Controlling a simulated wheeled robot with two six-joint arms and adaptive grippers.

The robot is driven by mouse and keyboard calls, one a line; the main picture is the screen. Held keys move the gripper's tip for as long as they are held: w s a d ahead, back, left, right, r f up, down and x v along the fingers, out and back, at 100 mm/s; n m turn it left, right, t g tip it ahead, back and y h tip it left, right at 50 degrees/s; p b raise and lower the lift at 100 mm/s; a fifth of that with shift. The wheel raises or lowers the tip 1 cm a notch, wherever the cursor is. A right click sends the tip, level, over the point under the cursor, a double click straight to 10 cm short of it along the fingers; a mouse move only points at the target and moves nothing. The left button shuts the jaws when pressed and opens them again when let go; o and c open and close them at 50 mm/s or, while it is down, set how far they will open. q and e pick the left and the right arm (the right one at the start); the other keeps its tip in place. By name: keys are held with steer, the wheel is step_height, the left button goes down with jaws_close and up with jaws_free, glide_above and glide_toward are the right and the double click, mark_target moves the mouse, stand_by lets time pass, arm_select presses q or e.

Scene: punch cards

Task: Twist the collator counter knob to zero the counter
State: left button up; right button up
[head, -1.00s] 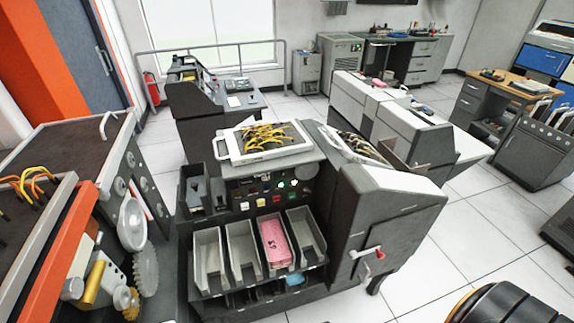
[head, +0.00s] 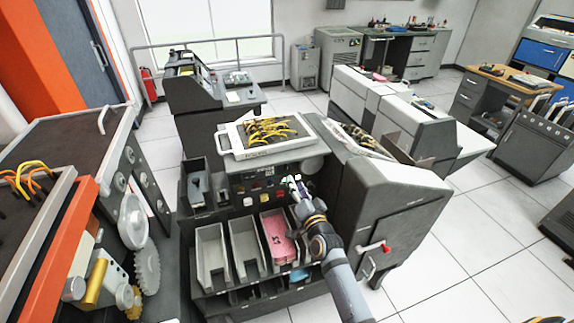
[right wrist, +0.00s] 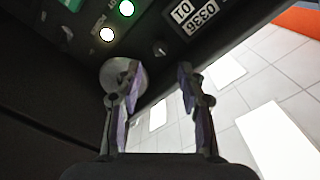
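The dark collator (head: 408,208) stands in the middle of the head view with its control panel facing me. In the right wrist view the counter (right wrist: 192,14) shows white digit windows, upside down and not all zeros. A small dark knob (right wrist: 160,47) sits beside it on the panel. My right gripper (right wrist: 158,78) is open with nothing between its fingers; the knob shows just beyond the gap, apart from the fingertips. In the head view my right gripper (head: 292,183) is at the panel and hides part of it. My left gripper is not in view.
A round grey disc (right wrist: 112,72) on the panel lies behind one finger. Lit buttons (right wrist: 126,8) are close by. Below the panel are card bins (head: 211,255), one with pink cards (head: 277,240). A red-knobbed handle (head: 386,249) projects at right.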

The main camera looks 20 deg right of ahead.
mark_target(288, 170)
steer(key=shift+w+a+f+b, duration=0.1)
steer(key=shift+w+b, duration=0.1)
steer(key=shift+w, duration=1.85)
steer(key=shift+w+a+b, duration=0.1)
steer(key=shift+w+b, duration=0.1)
steer(key=shift+w, duration=1.8)
steer(key=shift+c, duration=0.3)
jaws_close()
steer(key=shift+n+b, duration=0.35)
steer(key=shift+n, duration=1.15)
